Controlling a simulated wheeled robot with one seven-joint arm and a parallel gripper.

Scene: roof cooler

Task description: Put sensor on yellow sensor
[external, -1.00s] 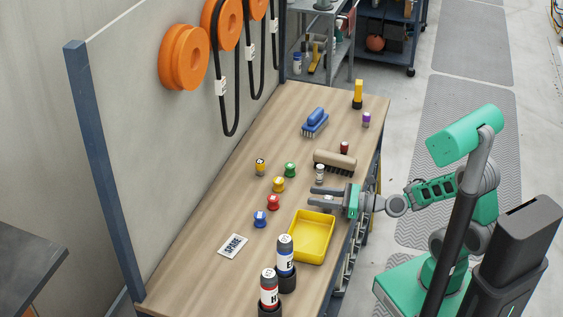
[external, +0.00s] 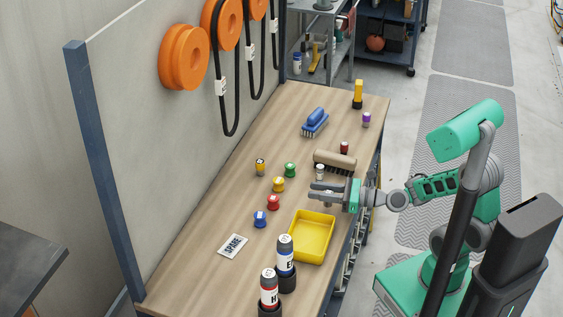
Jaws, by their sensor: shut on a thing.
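My gripper (external: 326,192) is over the table's right side, just beyond the yellow tray. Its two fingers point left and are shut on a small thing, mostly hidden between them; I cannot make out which. A small pale, grey-topped sensor-like cylinder (external: 320,171) stands upright just behind the fingers; I cannot tell if they touch it. A small upright cylinder with a yellow top and dark mark (external: 260,167) stands to the left, apart from my gripper. A short yellow piece (external: 278,184) sits between that cylinder and my gripper. Which one is the yellow sensor is unclear.
Green (external: 290,169), red (external: 273,202) and blue (external: 260,218) pieces stand left of my gripper. The yellow tray (external: 311,237) is in front of it. The table's left middle is mostly clear.

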